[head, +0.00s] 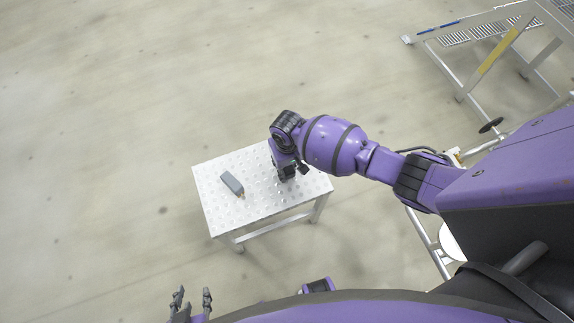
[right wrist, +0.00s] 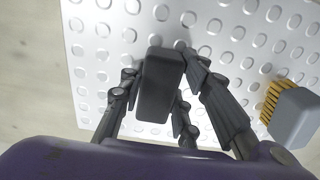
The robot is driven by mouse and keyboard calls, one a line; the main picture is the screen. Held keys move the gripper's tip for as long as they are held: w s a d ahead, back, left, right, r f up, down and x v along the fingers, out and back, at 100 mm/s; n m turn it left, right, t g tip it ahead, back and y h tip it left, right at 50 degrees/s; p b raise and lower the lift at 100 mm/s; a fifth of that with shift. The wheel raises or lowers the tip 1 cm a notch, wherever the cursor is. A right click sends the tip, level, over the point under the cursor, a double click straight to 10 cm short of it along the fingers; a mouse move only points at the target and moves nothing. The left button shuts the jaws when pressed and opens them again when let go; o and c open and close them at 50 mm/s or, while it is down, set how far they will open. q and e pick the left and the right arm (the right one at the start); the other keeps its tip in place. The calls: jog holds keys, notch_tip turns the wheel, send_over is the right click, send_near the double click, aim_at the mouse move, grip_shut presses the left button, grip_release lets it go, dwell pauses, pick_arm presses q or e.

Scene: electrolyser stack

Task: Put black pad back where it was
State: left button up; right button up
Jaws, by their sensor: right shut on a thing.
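The black pad (right wrist: 160,85), a dark block with rounded edges, shows in the right wrist view between the fingers of my right gripper (right wrist: 160,90). The right gripper is shut on it, over the white studded table (right wrist: 95,45). I cannot tell whether the pad touches the tabletop. In the head view the right gripper (head: 287,174) is at the right part of the table (head: 215,205), and the arm mostly hides the pad. My left gripper (head: 193,296) is at the bottom edge of the head view, fingers apart and empty, away from the table.
A grey brush (head: 232,183) with yellow bristles lies on the table, left of my right gripper; it also shows at the right of the right wrist view (right wrist: 292,116). A metal frame bench (head: 480,40) stands at the upper right. The floor left of the table is clear.

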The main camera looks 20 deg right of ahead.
jog(key=o, duration=1.1)
notch_tip(320, 180, up, 12)
jog(key=p, duration=0.2)
jog(key=shift+r+p, duration=0.2)
jog(key=shift+p, duration=0.2)
